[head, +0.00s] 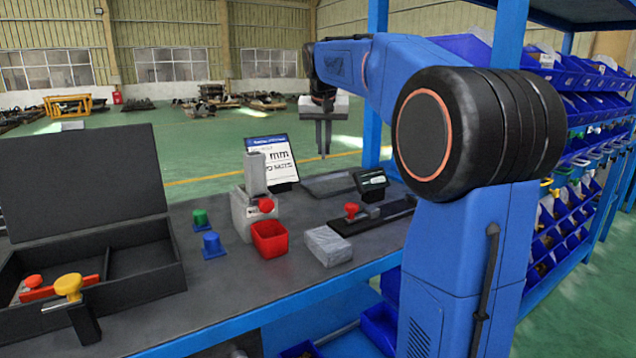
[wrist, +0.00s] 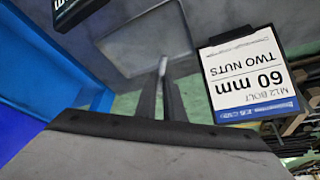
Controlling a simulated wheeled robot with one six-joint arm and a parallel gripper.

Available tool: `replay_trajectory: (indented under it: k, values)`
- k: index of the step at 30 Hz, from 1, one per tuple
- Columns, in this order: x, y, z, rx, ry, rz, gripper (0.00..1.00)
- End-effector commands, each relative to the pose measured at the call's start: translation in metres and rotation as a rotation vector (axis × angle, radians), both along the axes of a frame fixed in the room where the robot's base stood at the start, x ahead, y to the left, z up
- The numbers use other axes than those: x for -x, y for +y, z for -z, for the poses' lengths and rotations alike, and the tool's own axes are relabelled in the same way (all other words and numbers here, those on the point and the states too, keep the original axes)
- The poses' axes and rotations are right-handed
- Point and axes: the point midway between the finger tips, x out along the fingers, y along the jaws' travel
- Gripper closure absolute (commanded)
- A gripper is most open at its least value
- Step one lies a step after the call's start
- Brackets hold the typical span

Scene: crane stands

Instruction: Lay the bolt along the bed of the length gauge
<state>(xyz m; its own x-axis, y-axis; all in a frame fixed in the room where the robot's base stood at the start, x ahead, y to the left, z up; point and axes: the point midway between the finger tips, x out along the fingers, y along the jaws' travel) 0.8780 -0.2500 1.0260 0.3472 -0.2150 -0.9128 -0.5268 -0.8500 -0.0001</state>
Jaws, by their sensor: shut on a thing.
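My gripper (head: 323,150) hangs fingers down above the far side of the bench, behind the length gauge. In the wrist view its fingers (wrist: 160,98) are close together on a small, thin, light grey piece (wrist: 163,66) at their tips, which looks like the bolt. The bolt's ends and head are too small to make out. The length gauge (head: 385,216) is a dark, long bed with a red knob (head: 351,208) and a small display (head: 371,181), near the bench's right end. The display's edge also shows at the top left of the wrist view (wrist: 75,12).
A grey tray (head: 332,184) lies behind the gauge. A card reading M12 bolt, 60 mm, two nuts (head: 281,158) stands left of it. A grey press-like device (head: 247,207), a red bin (head: 270,240), a grey block (head: 327,246) and an open black case (head: 140,262) stand further left.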

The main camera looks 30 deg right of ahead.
Motion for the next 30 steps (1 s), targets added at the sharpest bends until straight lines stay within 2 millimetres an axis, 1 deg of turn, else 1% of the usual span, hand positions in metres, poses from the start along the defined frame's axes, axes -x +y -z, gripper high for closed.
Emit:
replay_trajectory:
  k: [7, 9, 11, 18, 21, 26, 30]
  values:
    - [0.0, 0.0, 0.0, 0.0, 0.0, 0.0, 1.0]
    - [0.0, 0.0, 0.003, -0.001, 0.001, 0.0, 1.0]
    - [0.0, 0.0, 0.01, -0.001, 0.003, 0.0, 1.0]
    - [0.0, 0.0, 0.048, -0.001, 0.002, 0.0, 1.0]
    - [0.0, 0.0, 0.056, -0.001, 0.002, 0.0, 1.0]
    - [0.0, 0.0, 0.065, -0.001, 0.001, 0.0, 1.0]
    - [0.0, 0.0, 0.083, 0.0, 0.002, -0.001, 1.0]
